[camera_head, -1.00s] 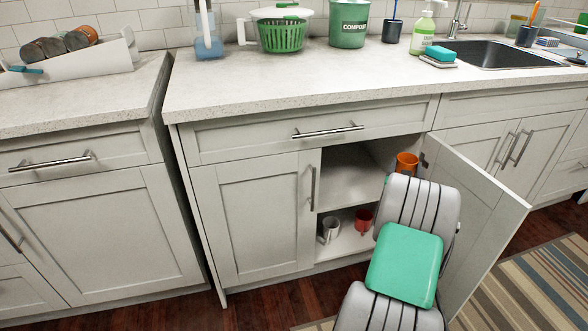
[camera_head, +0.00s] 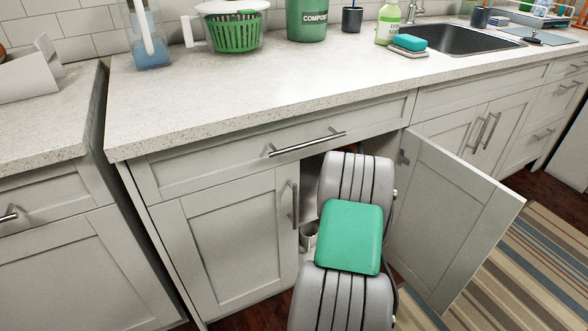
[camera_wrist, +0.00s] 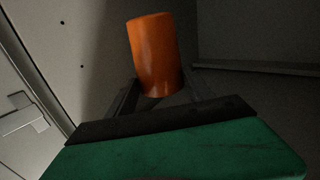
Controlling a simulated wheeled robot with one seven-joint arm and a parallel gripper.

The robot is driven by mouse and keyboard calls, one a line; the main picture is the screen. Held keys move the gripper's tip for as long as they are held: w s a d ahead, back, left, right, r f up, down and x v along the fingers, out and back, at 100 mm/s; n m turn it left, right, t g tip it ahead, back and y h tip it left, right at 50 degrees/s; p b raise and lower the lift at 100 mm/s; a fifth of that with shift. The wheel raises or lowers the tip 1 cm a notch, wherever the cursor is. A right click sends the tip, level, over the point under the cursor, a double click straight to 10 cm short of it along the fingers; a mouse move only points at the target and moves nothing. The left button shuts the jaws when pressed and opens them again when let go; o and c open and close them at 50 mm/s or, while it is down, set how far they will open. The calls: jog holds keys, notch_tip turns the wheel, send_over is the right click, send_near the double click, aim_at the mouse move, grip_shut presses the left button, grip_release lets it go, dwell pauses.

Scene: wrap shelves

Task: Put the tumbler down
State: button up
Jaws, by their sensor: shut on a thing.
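The orange tumbler (camera_wrist: 155,55) shows in the wrist view, tilted slightly, at the far end of my gripper (camera_wrist: 160,92). My gripper is shut on its lower part, with a dark finger on each side. The tumbler is inside the cabinet; whether its base touches a shelf is hidden. In the head view my grey and green arm reaches into the open cabinet and hides the gripper and the tumbler.
The open cabinet door (camera_head: 455,210) stands to the right of my arm, and the closed left door (camera_head: 232,245) is on its left. A shelf edge (camera_wrist: 255,67) shows at the right in the wrist view.

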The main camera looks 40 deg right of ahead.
jog(key=f+b, duration=0.1)
jog(key=f, duration=0.2)
jog(key=f+b, duration=0.1)
jog(key=f, duration=0.2)
jog(key=f+b, duration=0.1)
jog(key=f, duration=0.2)
jog(key=shift+s+d+f, duration=0.35)
jog(key=shift+s+f, duration=0.05)
jog(key=shift+f+b, duration=0.15)
jog(key=shift+b, duration=0.2)
jog(key=o, duration=1.4)
jog(key=shift+c, duration=0.2)
jog(key=shift+s+a+r+p, duration=0.2)
jog(key=shift+a+p, duration=0.05)
jog(key=shift+p, duration=0.1)
jog(key=p+v, duration=0.1)
jog(key=v, duration=1)
jog(key=shift+a+p, duration=0.2)
jog(key=shift+p, duration=0.15)
jog(key=shift+s, duration=0.1)
